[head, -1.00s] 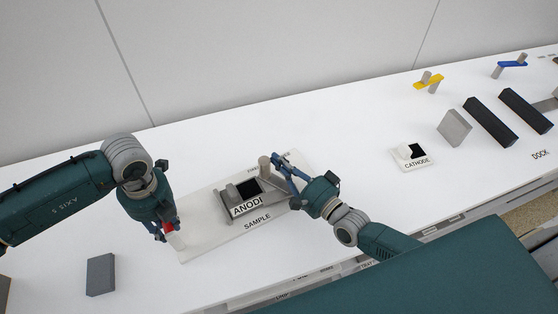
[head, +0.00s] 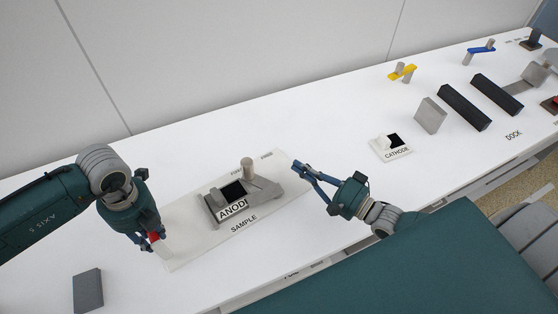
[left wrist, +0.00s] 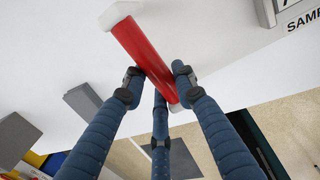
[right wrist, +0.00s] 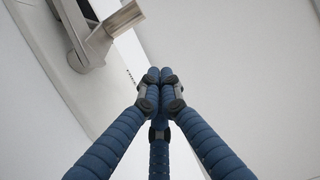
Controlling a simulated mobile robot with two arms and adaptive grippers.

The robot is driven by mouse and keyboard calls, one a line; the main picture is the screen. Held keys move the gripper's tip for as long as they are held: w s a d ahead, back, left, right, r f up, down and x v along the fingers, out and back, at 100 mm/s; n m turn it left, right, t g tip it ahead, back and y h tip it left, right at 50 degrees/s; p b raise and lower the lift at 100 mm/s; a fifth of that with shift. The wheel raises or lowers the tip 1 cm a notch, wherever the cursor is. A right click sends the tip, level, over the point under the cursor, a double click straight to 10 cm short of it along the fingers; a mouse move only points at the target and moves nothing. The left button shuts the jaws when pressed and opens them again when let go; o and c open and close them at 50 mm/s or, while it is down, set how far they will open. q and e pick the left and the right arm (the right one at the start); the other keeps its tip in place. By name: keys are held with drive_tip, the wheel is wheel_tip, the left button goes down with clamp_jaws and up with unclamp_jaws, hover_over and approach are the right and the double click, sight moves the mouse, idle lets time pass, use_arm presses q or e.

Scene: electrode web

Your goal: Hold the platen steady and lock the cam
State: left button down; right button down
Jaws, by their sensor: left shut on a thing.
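A grey fixture (head: 212,209) labelled ANODE sits on a white board marked SAMPLE (head: 185,258). It has a dark square (head: 233,190), a short block, and an upright grey post (head: 247,167) on a flat arm at its right side. The post also shows in the right wrist view (right wrist: 124,19). My left gripper (head: 153,238) is shut on a red bar (left wrist: 140,48) with a pale end, at the board's left end. Whether the bar joins the board is hidden. My right gripper (head: 298,171) is right of the fixture, apart from it, its fingertips together and empty (right wrist: 160,77).
A CATHODE plate (head: 405,154) lies to the right. Beyond it are a grey block (head: 430,115), two black bars (head: 464,106), and yellow (head: 403,74) and blue (head: 480,52) levers. A dark grey block (head: 88,290) stands at the front left. White table is clear between board and CATHODE plate.

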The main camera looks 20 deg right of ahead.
sight(258, 179)
use_arm(q)
drive_tip(key=shift+w, duration=0.1)
use_arm(e)
drive_tip(key=shift+w+d+n+g+y, duration=0.15)
drive_tip(key=shift+d+n+g+y, duration=0.45)
drive_tip(key=shift+y, duration=0.2)
drive_tip(key=shift+w, duration=0.15)
drive_tip(key=x, duration=0.9)
drive_tip(key=shift+w+a, duration=0.25)
drive_tip(key=shift+a, duration=0.05)
drive_tip(key=a, duration=0.1)
drive_tip(key=s+a, duration=0.1)
drive_tip(key=a, duration=0.1)
drive_tip(key=shift+s, duration=0.2)
drive_tip(key=shift+s+a, duration=0.1)
drive_tip(key=shift+a, duration=0.2)
drive_tip(key=shift+s+a, duration=0.2)
drive_tip(key=shift+a, duration=0.3)
drive_tip(key=shift+s+a, duration=0.15)
drive_tip(key=shift+a, duration=0.4)
use_arm(q)
drive_tip(key=shift+d, duration=0.1)
